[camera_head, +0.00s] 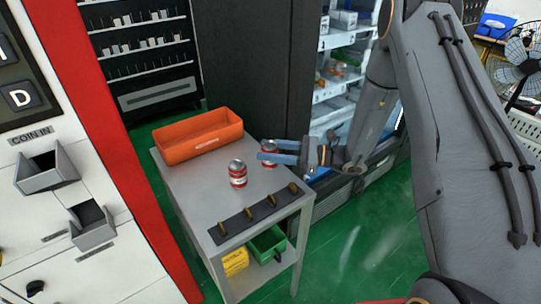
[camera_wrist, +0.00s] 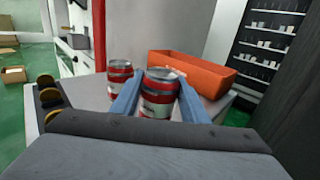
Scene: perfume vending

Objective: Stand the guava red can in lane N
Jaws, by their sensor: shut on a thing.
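My gripper (camera_head: 264,151) reaches in from the right over the grey table (camera_head: 205,197). Its blue fingers are shut on a red and silver can (camera_head: 268,147), which is upright near the table's right edge. In the wrist view this can (camera_wrist: 158,95) sits between the fingers; its base is hidden, so I cannot tell if it touches the table. A second, similar can (camera_head: 238,174) stands upright on the table to its left, also in the wrist view (camera_wrist: 119,74). I cannot read which can is guava red. No lane marked N is visible.
An orange bin (camera_head: 199,148) stands at the table's back. A dark strip with several brass pegs (camera_head: 237,221) lies along the front. Green (camera_head: 268,243) and yellow (camera_head: 235,262) boxes sit on the lower shelf. A red and white machine with coin slots stands left.

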